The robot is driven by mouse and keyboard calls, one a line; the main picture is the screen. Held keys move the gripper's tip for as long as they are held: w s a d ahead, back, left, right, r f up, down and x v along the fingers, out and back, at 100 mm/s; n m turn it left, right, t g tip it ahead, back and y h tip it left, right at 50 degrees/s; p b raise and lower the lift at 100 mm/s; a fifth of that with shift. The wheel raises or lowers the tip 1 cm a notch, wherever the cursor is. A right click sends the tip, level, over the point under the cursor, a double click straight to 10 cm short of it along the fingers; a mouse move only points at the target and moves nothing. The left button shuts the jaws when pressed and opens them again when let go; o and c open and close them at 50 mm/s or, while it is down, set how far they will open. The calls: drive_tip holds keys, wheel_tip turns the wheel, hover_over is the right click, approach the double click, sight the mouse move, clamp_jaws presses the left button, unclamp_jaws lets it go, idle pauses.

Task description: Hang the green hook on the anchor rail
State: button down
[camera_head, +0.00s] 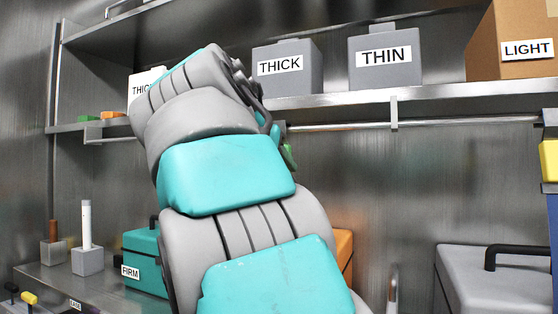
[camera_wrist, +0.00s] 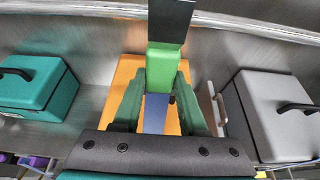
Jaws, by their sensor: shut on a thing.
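The green hook (camera_wrist: 163,62) is in my gripper (camera_wrist: 163,80), between its two dark green fingers in the wrist view. A dark upright piece shows above the hook; I cannot tell whether it is part of it. In the head view, only a small green bit (camera_head: 289,157) shows beside my arm, just below the rail; my arm hides the gripper. The anchor rail (camera_head: 340,126) is a thin metal bar under the shelf. A pale bar, apparently the rail, runs across the top of the wrist view (camera_wrist: 270,32). I cannot tell whether hook and rail touch.
Grey boxes marked THICK (camera_head: 287,68) and THIN (camera_head: 386,58) and a cardboard LIGHT box (camera_head: 512,40) stand on the shelf. A bracket (camera_head: 394,112) interrupts the rail. Below are a teal FIRM case (camera_head: 144,262), an orange case (camera_head: 345,250) and a grey case (camera_head: 490,280).

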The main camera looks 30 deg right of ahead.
idle(0.3)
drive_tip(key=shift+c, duration=1.8)
unclamp_jaws()
drive_tip(key=shift+s, duration=0.1)
